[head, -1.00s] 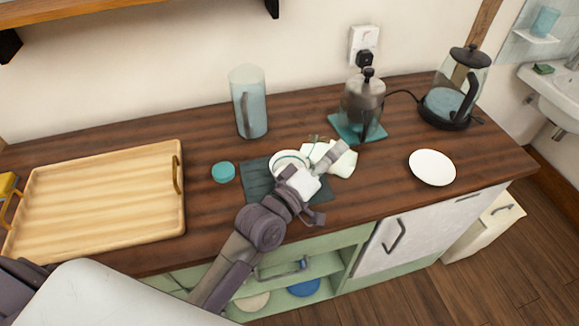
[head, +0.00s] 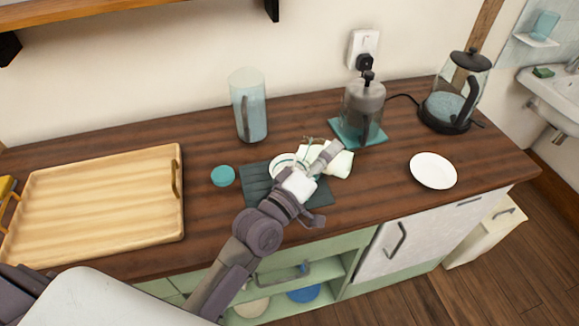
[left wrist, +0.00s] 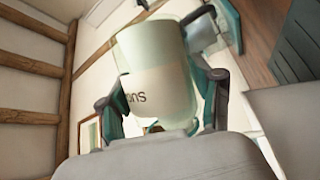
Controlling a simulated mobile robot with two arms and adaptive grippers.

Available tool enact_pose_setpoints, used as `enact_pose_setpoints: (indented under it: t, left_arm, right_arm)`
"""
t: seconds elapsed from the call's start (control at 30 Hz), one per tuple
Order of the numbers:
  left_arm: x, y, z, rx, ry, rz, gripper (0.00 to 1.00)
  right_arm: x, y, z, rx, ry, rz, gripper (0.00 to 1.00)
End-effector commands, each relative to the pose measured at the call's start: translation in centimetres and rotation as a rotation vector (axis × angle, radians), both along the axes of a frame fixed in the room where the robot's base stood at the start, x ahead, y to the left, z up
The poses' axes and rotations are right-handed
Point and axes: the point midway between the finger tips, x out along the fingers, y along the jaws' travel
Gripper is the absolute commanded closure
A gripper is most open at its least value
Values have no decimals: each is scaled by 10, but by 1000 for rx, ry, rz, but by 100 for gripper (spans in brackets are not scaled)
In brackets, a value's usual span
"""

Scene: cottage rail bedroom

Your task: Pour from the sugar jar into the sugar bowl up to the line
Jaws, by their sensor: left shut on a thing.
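A pale white jar (head: 340,164), which I take to be the sugar jar, is tipped well over above the dark mat. My left gripper (head: 318,160) is shut on it. A white round bowl (head: 280,161), which I take to be the sugar bowl, is just left of the jar, partly hidden by my gripper. Its line, its fill level and any falling sugar cannot be made out. My right gripper is not in view.
A teal lid (head: 223,176) lies left of the dark mat (head: 257,180). A kettle (head: 455,95) and white plate (head: 433,170) are at right, a wooden tray (head: 95,205) at left.

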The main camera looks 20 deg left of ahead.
Motion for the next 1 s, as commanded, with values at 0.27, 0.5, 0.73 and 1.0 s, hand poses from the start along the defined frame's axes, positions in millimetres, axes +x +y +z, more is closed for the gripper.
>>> enact_pose_setpoints:
  t: [0.27,0.5,0.73,1.0]
  left_arm:
    - [0,2,3,-21,-4,1,86]
    - [0,4,4,-41,-5,1,86]
    - [0,5,5,-61,-6,1,86]
    - [0,6,7,-84,-6,1,86]
  right_arm:
    - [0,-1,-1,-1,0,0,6]
    - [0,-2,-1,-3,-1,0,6]
    - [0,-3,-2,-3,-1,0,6]
    - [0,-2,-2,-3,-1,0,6]
